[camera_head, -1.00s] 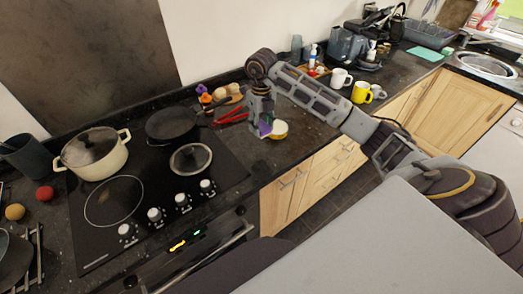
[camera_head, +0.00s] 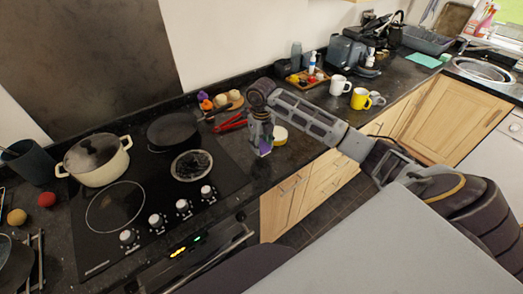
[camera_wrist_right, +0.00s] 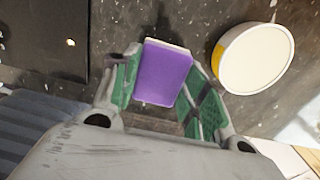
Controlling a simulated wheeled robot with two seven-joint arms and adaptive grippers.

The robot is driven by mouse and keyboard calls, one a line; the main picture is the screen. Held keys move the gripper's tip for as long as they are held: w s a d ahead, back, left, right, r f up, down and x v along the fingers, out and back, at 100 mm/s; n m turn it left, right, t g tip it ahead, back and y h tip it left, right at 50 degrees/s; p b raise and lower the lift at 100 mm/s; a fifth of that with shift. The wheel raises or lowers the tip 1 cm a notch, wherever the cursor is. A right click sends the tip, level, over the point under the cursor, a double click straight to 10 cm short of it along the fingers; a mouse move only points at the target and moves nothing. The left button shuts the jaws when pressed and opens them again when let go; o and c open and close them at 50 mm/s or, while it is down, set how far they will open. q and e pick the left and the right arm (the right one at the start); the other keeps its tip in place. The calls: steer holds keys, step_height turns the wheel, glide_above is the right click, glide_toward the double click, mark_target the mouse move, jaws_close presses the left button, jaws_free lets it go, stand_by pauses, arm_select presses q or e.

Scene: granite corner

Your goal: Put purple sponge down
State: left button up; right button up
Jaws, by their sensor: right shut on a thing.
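The purple sponge (camera_wrist_right: 162,74) is between the green-padded fingers of my right gripper (camera_wrist_right: 160,88) in the right wrist view. The gripper is shut on it. In the head view the right gripper (camera_head: 263,145) points down over the dark counter to the right of the hob, and a small purple part of the sponge (camera_head: 265,150) shows at its fingertips. I cannot tell whether the sponge touches the counter. My left gripper is not in view.
A round white-topped tub with a yellow side (camera_wrist_right: 254,57) stands close right of the gripper. Red-handled tongs (camera_head: 231,124) lie behind it. The hob (camera_head: 150,200) with a cream pot (camera_head: 97,160) is to the left. The counter's front edge is near.

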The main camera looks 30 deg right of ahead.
mark_target(262, 150)
steer(key=shift+f, duration=0.1)
steer(key=shift+f+p, duration=0.35)
steer(key=shift+f, duration=1.45)
steer(key=shift+f, duration=0.1)
steer(key=o, duration=1)
steer(key=shift+r+b, duration=1.1)
steer(key=shift+r, duration=5.05)
steer(key=shift+s+f, duration=0.1)
steer(key=shift+s, duration=0.05)
